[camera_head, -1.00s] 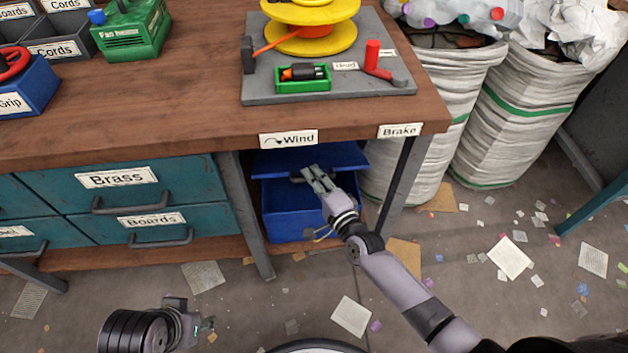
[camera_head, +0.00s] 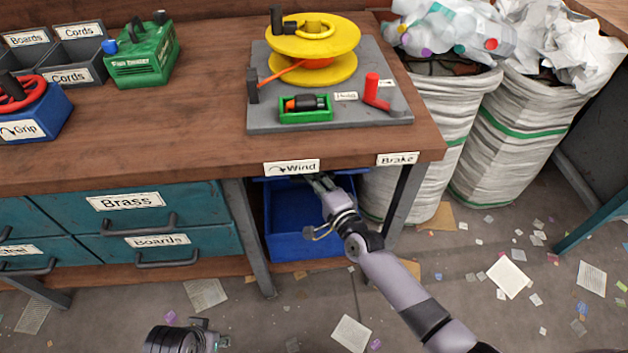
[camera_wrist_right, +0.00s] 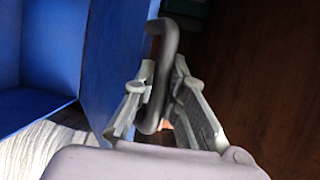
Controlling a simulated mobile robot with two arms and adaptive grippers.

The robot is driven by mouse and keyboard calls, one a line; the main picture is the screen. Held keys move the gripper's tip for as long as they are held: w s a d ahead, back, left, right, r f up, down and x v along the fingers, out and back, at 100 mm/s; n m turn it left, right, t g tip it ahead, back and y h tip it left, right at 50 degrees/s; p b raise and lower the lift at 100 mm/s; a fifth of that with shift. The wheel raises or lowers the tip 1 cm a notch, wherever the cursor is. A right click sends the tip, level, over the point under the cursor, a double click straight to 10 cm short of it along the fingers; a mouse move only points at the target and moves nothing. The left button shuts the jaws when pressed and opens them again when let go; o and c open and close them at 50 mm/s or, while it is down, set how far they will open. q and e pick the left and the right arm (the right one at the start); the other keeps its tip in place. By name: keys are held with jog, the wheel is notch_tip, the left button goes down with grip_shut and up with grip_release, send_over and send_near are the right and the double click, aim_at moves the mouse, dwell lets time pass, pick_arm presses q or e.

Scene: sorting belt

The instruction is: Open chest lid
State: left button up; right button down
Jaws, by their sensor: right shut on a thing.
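The blue chest (camera_head: 292,225) stands under the workbench, between its metal legs. Its lid is raised, and only a thin blue strip of it (camera_head: 345,172) shows under the bench edge. In the right wrist view the lid's blue panel (camera_wrist_right: 118,55) stands beside the open chest. My right gripper (camera_head: 322,183) is at the lid, partly under the bench edge. It is shut on the dark lid handle (camera_wrist_right: 165,55), which passes between the fingers. My left gripper (camera_head: 218,338) is low at the bottom edge, away from the chest, its fingers too small to read.
The workbench (camera_head: 200,130) overhangs the chest closely, with a yellow spool (camera_head: 315,38) on a grey plate on top. Teal drawers (camera_head: 150,220) are left of the chest. White sacks (camera_head: 440,120) stand to the right. Scraps litter the floor.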

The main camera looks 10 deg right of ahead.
jog(key=shift+r, duration=0.15)
jog(key=c, duration=1.6)
grip_release()
jog(key=shift+s, duration=0.15)
jog(key=v, duration=1.1)
jog(key=shift+s+d, duration=0.25)
jog(key=shift+s, duration=0.05)
